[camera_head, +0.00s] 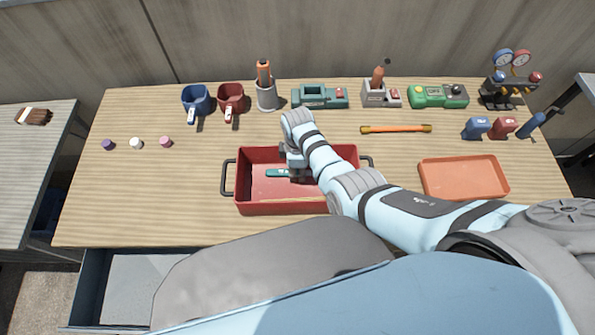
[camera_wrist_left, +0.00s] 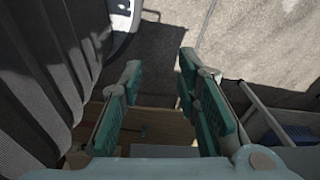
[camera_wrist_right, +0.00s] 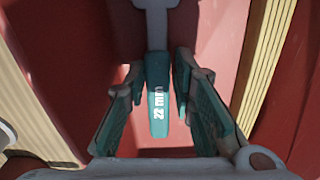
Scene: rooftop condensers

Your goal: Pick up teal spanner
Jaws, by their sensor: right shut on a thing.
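The teal spanner (camera_head: 277,173) lies in the red tray (camera_head: 285,208) in the middle of the table. My right gripper (camera_head: 296,174) reaches down into the tray and is shut on the spanner. In the right wrist view the spanner's teal handle (camera_wrist_right: 158,105), marked "22 mm", runs between the fingertips, with its grey shaft towards the top. The tray floor is close beneath it; I cannot tell whether the spanner touches it. My left gripper (camera_wrist_left: 158,85) is open and empty in the left wrist view, away from the tray; it is not in the head view.
Blue and red mugs (camera_head: 230,97), a holder (camera_head: 267,95), green devices (camera_head: 438,96) and a gauge set (camera_head: 510,85) line the back. A yellow-orange rod (camera_head: 396,128) and an orange tray (camera_head: 463,160) are at right. Small caps (camera_head: 136,143) are at left. Bare wood lies left of the red tray.

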